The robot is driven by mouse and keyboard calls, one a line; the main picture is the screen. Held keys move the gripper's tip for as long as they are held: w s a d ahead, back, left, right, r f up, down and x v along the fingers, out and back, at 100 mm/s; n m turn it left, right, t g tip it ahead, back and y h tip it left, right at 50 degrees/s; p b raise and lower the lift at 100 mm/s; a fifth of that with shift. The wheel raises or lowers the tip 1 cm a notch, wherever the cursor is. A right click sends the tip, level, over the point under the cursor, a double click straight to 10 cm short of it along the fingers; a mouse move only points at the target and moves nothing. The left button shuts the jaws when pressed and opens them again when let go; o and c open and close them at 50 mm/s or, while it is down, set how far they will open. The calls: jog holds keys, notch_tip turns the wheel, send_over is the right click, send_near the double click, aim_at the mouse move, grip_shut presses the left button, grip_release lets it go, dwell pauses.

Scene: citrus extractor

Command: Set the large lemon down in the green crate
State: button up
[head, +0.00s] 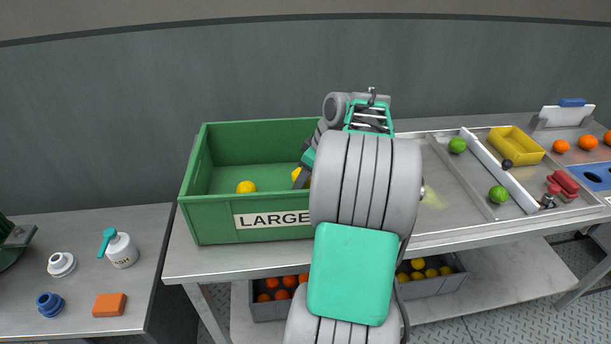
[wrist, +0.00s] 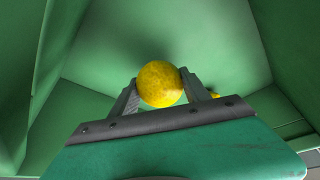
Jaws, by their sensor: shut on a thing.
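The large lemon (wrist: 160,84) is yellow and sits between the two fingers of my gripper (wrist: 158,90) in the wrist view. The gripper is shut on it, inside the walls of the green crate (wrist: 210,40). In the head view the green crate (head: 210,222), labelled "LARGE", stands on the bench, and the held lemon (head: 296,174) partly shows beside my gripper (head: 302,179). My arm hides the crate's right part. I cannot tell whether the held lemon touches the crate floor.
Another lemon (head: 246,187) lies in the crate's left part. A yellow tray (head: 517,146) and several limes are at right. Bins of oranges (head: 272,294) and lemons (head: 432,273) are below the bench. A white jar (head: 121,251) stands on the left table.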

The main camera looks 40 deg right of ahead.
dwell(0.5)
jog(key=o, duration=1.6)
jog(key=shift+c, duration=0.2)
jog(key=p+v, duration=0.1)
jog(key=v, duration=0.6)
jog(key=shift+s+r, duration=0.1)
jog(key=shift+r, duration=0.25)
